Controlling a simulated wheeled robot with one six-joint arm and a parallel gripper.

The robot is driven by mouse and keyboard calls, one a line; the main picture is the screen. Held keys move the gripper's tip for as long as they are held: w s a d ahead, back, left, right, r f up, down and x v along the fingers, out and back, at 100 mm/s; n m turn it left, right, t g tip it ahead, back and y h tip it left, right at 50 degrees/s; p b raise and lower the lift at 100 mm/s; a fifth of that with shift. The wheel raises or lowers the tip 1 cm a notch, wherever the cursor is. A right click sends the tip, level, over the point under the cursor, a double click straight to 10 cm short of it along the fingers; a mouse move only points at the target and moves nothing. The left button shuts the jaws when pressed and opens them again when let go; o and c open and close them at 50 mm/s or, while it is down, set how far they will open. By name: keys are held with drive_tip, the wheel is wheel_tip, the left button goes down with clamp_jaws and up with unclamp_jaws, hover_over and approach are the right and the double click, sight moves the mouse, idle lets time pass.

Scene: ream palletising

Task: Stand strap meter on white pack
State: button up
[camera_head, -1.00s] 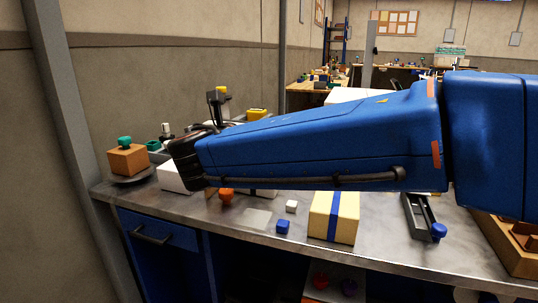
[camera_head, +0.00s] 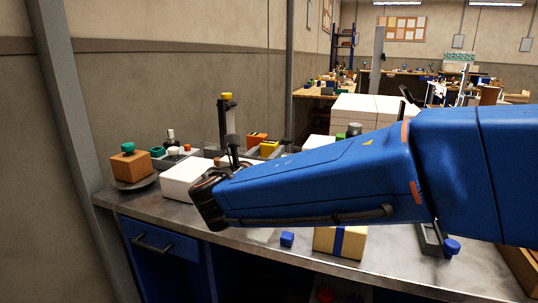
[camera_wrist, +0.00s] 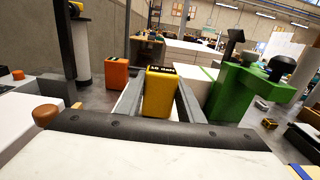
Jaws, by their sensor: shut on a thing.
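My gripper (camera_wrist: 158,95) is shut on a yellow block-shaped meter with a dark lettered top, which I take for the strap meter (camera_wrist: 161,90). It stands about upright between the two grey fingers in the wrist view, its lower end hidden by the dark front edge of my gripper. In the head view the strap meter (camera_head: 268,149) shows behind my blue arm. A white pack (camera_head: 183,179) lies on the bench just left of my wrist, partly hidden by it. I cannot tell whether the meter touches anything below.
An orange block (camera_wrist: 117,73) stands left of the meter, and a green fixture (camera_wrist: 236,92) stands to its right. A tall dark post (camera_head: 227,125) rises behind my wrist. An orange box (camera_head: 130,166) sits on a round plate at the bench's left end.

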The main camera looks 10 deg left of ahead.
drive_tip(key=shift+f, duration=0.35)
drive_tip(key=shift+f, duration=0.15)
drive_tip(key=o, duration=1.2)
drive_tip(key=shift+s, duration=0.1)
drive_tip(key=s+a, duration=0.1)
drive_tip(key=s, duration=1)
drive_tip(key=shift+s+a, duration=0.3)
drive_tip(key=shift+s, duration=0.1)
